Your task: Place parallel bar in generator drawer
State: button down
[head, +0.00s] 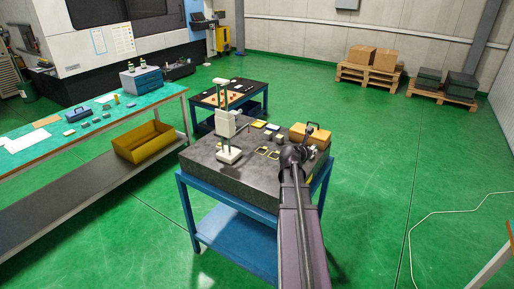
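My arm reaches over the dark surface plate (198,163) on a blue stand. My gripper (313,130) is at its far right part, next to an orange-yellow box (298,132); it is small and dark, and I cannot tell whether its fingers are open or hold anything. Several small blocks and yellow-edged pieces (268,153) lie on the plate left of my arm. I cannot single out a parallel bar among them. No generator drawer can be made out in this view.
A tall height gauge (230,135) stands on the plate, left of my arm. A green-topped bench (70,155) with a yellow bin (146,141) on its lower shelf is at left. A small dark table (232,92) stands behind. Pallets (366,74) are at back right; the right floor is mostly clear.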

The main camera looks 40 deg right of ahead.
jog(key=shift+w, duration=0.1)
dwell(0.3)
jog(key=shift+n+t, duration=0.4)
jog(key=w+d+f+b, duration=0.1)
jog(key=w+f+b, duration=0.5)
jog(key=w, duration=0.1)
jog(key=w+d+f+b, duration=0.2)
jog(key=w+f+b, duration=0.4)
jog(key=w, duration=0.1)
jog(key=w+d+f+b, duration=0.2)
jog(key=w+f+b, duration=0.3)
jog(key=w+b, duration=0.1)
jog(key=shift+w+d+f, duration=0.1)
jog(key=shift+w+f, duration=0.1)
jog(key=shift+w, duration=0.25)
jog(key=shift+w+d+f, duration=0.1)
jog(key=shift+w+f, duration=0.1)
jog(key=shift+w, duration=0.2)
jog(key=shift+w+f, duration=0.25)
jog(key=shift+w, duration=0.2)
jog(key=w, duration=0.5)
jog(key=w+f+b, duration=0.1)
jog(key=w, duration=0.8)
jog(key=shift+w+d+f+b, duration=0.1)
jog(key=shift+w+f+b, duration=0.1)
jog(key=shift+w+b, duration=0.15)
jog(key=shift+w, duration=0.1)
